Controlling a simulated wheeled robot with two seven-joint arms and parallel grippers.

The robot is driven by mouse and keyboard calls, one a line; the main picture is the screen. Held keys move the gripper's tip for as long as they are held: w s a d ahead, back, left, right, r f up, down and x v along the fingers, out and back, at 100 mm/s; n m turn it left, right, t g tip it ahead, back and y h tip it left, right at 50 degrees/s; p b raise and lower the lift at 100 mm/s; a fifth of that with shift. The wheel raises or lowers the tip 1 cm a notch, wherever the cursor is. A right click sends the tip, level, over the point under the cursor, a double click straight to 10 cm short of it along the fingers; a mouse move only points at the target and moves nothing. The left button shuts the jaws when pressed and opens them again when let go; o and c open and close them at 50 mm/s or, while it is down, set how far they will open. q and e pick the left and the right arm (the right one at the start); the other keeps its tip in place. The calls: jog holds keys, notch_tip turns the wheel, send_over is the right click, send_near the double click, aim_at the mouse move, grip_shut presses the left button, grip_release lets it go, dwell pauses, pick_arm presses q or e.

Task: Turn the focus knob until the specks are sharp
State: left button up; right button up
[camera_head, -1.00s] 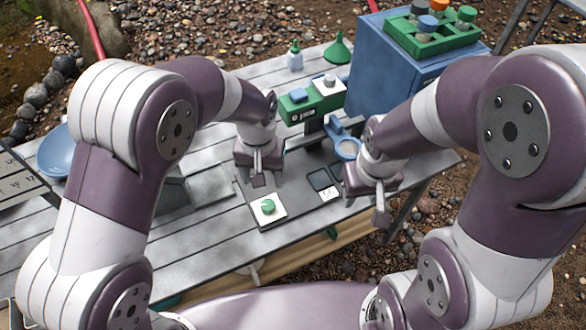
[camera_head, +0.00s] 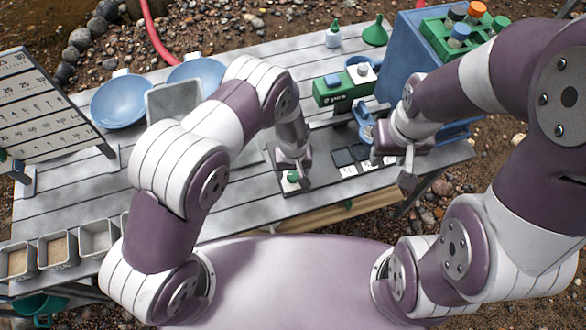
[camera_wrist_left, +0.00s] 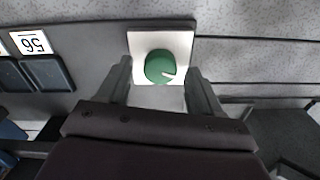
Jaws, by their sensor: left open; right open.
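The green focus knob (camera_wrist_left: 160,67) has a pale pointer mark and sits on a white square plate (camera_wrist_left: 178,40) in the left wrist view. In the head view the knob (camera_head: 293,177) shows just by the fingers of my left gripper (camera_head: 291,178). My left gripper (camera_wrist_left: 160,85) is open, its two fingers on either side of the knob's near edge; I cannot tell whether they touch it. My right gripper (camera_head: 408,178) is open and empty, off to the right near the table's front edge. No specks can be made out in these views.
A green device (camera_head: 340,88) with a blue ring stand (camera_head: 366,128) stands behind the dark panel. Small dark tiles and a number card (camera_wrist_left: 31,42) lie beside the knob plate. Blue pans (camera_head: 120,101) and a blue box (camera_head: 400,50) stand further back.

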pick_arm(q)
jog(key=shift+f, duration=0.2)
jog(key=c, duration=1.1)
jog(key=shift+o, duration=0.2)
jog(key=shift+f+m+b, duration=0.15)
jog(key=shift+m+b, duration=0.6)
jog(key=shift+m, duration=0.35)
jog(key=shift+r+m, duration=0.2)
jog(key=shift+m, duration=0.9)
jog(key=o, duration=1.1)
jog(key=shift+c, duration=0.2)
